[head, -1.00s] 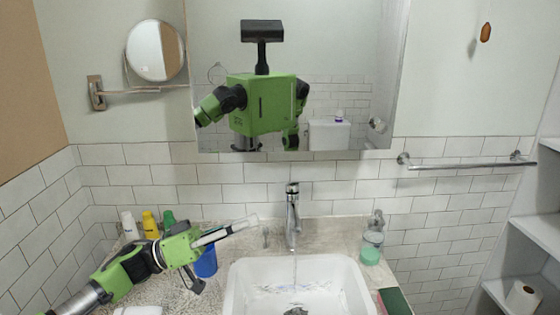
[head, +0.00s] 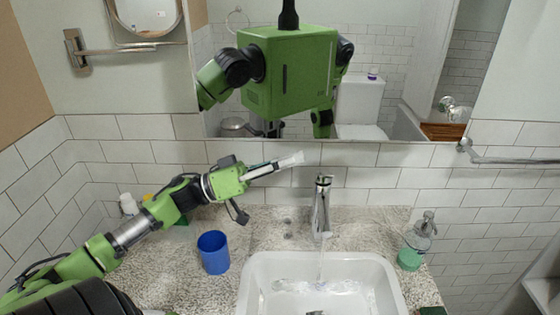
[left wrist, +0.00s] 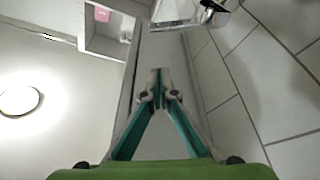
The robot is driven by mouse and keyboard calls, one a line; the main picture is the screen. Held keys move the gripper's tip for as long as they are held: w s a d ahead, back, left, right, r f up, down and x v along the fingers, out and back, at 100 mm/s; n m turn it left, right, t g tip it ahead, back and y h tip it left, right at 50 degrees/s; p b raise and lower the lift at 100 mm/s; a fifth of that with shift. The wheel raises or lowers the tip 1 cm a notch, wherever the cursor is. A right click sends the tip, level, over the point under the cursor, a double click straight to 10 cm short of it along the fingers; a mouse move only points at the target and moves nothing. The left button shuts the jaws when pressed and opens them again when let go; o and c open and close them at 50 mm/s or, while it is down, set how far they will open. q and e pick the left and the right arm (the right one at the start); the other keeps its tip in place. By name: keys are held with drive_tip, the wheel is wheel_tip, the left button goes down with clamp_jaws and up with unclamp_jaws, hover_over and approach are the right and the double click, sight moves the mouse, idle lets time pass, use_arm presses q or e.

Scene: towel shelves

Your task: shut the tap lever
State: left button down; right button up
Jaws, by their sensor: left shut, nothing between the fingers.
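The chrome tap (head: 320,215) stands behind the white sink (head: 248,285), and a stream of water runs from it into the basin. Its lever (head: 323,180) is on top of the tap body. My left gripper (head: 292,160) is shut and empty, just left of and a little higher than the lever in the head view, with a visible gap between them. In the left wrist view the closed fingertips (left wrist: 160,80) point toward chrome parts of the tap (left wrist: 195,12) at the top edge. My right gripper shows in no view directly.
A blue cup (head: 213,252) stands on the speckled counter (head: 180,285) under my left arm. A soap dispenser (head: 415,243) stands right of the sink. Bottles (head: 128,205) stand at the back left. A mirror (head: 400,70) hangs above and reflects my body.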

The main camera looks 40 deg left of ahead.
sight(325, 177)
use_arm(q)
drive_tip(key=d, duration=0.1)
drive_tip(key=w+d+f+p, duration=0.1)
drive_tip(key=d, duration=0.1)
drive_tip(key=w+d+f+p, duration=0.1)
drive_tip(key=shift+w+d+f, duration=0.15)
drive_tip(key=shift+w, duration=0.05)
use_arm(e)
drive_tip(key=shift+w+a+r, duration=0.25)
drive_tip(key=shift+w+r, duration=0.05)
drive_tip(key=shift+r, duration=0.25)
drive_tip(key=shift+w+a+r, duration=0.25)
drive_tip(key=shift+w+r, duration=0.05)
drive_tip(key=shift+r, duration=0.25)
use_arm(q)
drive_tip(key=f+m+b, duration=0.1)
drive_tip(key=m, duration=0.1)
drive_tip(key=s+m+g+h+b, duration=0.1)
drive_tip(key=m, duration=0.1)
drive_tip(key=d+f+m+h+b, duration=0.1)
drive_tip(key=m, duration=0.1)
drive_tip(key=shift+s+f+g, duration=0.3)
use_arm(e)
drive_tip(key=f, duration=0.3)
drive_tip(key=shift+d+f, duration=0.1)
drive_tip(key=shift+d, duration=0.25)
